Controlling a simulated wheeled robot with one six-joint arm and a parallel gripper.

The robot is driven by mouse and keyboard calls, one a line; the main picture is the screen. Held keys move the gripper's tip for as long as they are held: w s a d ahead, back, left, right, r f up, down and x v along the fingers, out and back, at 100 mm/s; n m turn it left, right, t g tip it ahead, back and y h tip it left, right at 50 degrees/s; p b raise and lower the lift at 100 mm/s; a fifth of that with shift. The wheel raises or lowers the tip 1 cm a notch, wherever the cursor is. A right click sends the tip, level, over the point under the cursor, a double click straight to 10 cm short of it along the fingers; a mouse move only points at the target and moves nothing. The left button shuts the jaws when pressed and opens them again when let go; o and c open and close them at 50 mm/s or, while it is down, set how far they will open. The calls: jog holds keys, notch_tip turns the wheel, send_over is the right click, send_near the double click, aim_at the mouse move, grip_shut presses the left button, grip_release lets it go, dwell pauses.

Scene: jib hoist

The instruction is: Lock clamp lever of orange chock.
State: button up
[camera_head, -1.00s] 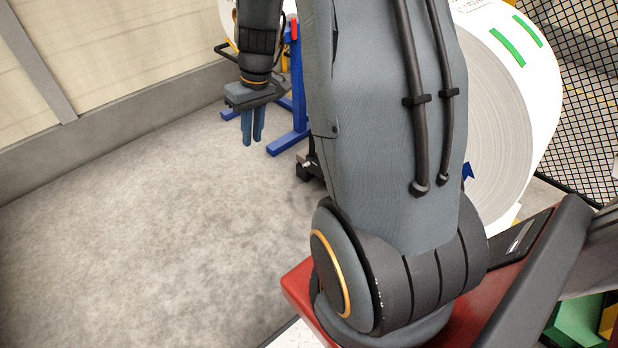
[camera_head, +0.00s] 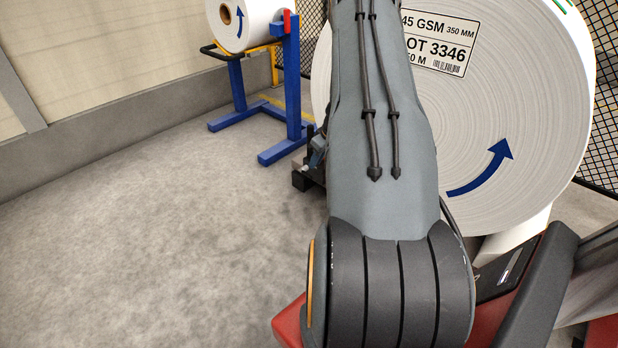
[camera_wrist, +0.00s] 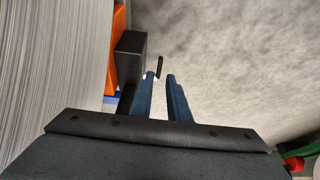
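In the wrist view an orange block (camera_wrist: 117,50), likely the orange chock, stands against the big paper roll. A black block (camera_wrist: 130,58) is fixed at its side. A small dark lever (camera_wrist: 159,67) sticks up just right of the black block. My gripper (camera_wrist: 160,77) has its two blue fingers apart, with nothing seen held between them.
The large white paper roll (camera_head: 510,110) fills the right of the head view, with mesh fencing (camera_head: 607,150) beyond. A blue stand (camera_head: 292,80) holds a smaller roll (camera_head: 262,18) at the back. The grey floor (camera_head: 150,240) at left is clear.

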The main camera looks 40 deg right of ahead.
jog(key=b+x, duration=0.2)
jog(key=x, duration=0.5)
jog(key=shift+w+f+b, duration=0.1)
jog(key=shift+f+b, duration=0.2)
jog(key=shift+f, duration=0.05)
grip_shut()
